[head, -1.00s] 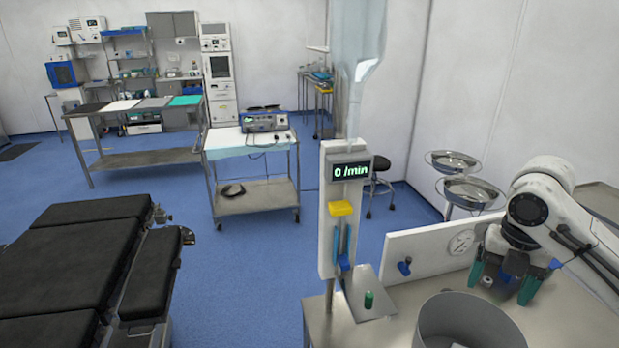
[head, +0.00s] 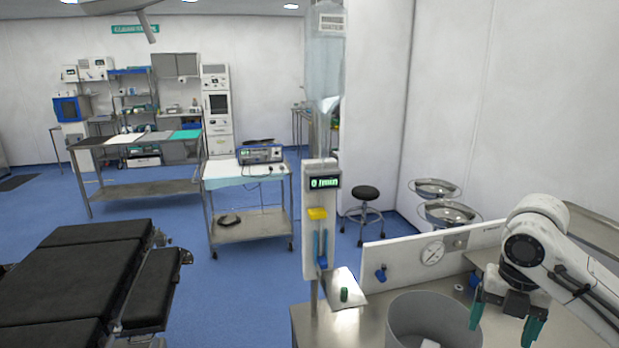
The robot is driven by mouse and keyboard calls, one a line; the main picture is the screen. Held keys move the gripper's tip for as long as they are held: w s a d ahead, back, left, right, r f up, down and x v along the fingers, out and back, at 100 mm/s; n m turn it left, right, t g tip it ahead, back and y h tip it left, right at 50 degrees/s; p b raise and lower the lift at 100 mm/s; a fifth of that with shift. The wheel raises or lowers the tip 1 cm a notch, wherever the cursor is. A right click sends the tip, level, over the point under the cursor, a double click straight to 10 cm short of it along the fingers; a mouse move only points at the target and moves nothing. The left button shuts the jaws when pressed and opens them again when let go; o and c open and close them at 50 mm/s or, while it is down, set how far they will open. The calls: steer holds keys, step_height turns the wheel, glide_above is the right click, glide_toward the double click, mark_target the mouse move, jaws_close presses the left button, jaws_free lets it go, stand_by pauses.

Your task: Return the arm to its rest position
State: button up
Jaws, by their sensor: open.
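My arm (head: 565,262) comes in from the right edge of the head view and bends down over the metal bench. My gripper (head: 505,320) hangs at its end with two green fingers spread apart. Nothing shows between the fingers. It is just right of the grey round bin (head: 405,312), above the bench top. The fingertips are near the picture's lower edge, and the bench under them is partly hidden.
A white stand with a display (head: 323,183), a yellow part and blue clips rises at the bench's left end. A small green object (head: 344,294) is on a metal plate beside it. A white panel with a gauge (head: 432,253) stands along the bench's back. A black operating table (head: 85,270) is at left.

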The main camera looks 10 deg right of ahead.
steer(key=w+a+f+m+t+y+b, duration=0.1)
steer(key=w+a+f+m+t+y, duration=0.3)
steer(key=a, duration=0.6)
steer(key=s+a+f+m, duration=0.1)
steer(key=a+f+m, duration=0.1)
steer(key=a+m, duration=0.5)
steer(key=s+a+f+m, duration=0.6)
steer(key=s+a+f, duration=0.15)
steer(key=f, duration=0.25)
steer(key=s+d+f+m+g+h, duration=0.1)
steer(key=s+d+f+m, duration=0.2)
steer(key=s, duration=0.4)
steer(key=s+d+f+m+g+h+b, duration=0.1)
steer(key=s+d+f+m, duration=0.2)
steer(key=s, duration=0.5)
steer(key=s+d+f+m+g+h, duration=0.1)
steer(key=s+d+f+m+h, duration=0.1)
steer(key=s, duration=0.5)
step_height(320, 180, down, 3)
steer(key=d+m, duration=0.1)
steer(key=m, duration=0.2)
steer(key=shift+s+d+r, duration=0.15)
steer(key=shift+s+d, duration=0.1)
